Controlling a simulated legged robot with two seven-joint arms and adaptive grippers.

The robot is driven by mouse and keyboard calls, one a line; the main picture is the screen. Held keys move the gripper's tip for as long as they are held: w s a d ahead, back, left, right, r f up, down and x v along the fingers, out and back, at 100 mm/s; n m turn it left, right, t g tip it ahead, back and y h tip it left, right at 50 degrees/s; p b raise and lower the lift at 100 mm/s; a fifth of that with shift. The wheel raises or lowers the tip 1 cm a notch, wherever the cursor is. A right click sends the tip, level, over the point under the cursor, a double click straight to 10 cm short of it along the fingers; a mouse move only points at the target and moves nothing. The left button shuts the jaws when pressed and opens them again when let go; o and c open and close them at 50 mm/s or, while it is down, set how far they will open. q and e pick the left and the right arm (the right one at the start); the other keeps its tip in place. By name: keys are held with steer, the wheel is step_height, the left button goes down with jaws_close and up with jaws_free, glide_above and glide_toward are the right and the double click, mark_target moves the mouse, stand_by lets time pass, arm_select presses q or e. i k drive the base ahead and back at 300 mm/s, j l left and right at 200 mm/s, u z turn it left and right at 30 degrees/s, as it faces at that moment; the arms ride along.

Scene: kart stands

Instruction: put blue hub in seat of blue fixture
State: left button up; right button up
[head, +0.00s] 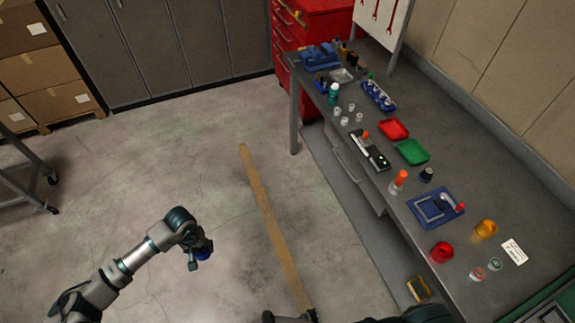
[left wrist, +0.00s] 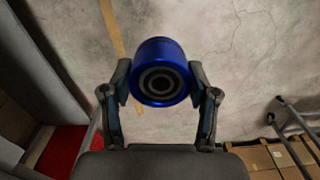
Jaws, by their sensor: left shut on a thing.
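My left gripper (head: 203,250) is out over the open floor, left of the bench. It is shut on the blue hub (left wrist: 160,72), a short shiny blue cylinder with a dark ringed bore. In the left wrist view the hub sits between both fingertips, its bored end facing the camera. In the head view the hub is small and partly hidden by the gripper. A flat blue fixture (head: 423,213) lies on the bench, with grey and red parts on it. I cannot make out its seat clearly. Part of my right arm shows at the bottom edge; its gripper's state is unclear.
The grey bench (head: 480,205) runs along the right wall. Near the fixture are a red cup (head: 441,252), an amber cup (head: 486,229) and an orange-topped part (head: 400,179). A green tray (head: 412,151) and red tray (head: 394,129) lie farther back.

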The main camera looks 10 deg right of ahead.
mark_target(429, 210)
steer(key=z, duration=1.7)
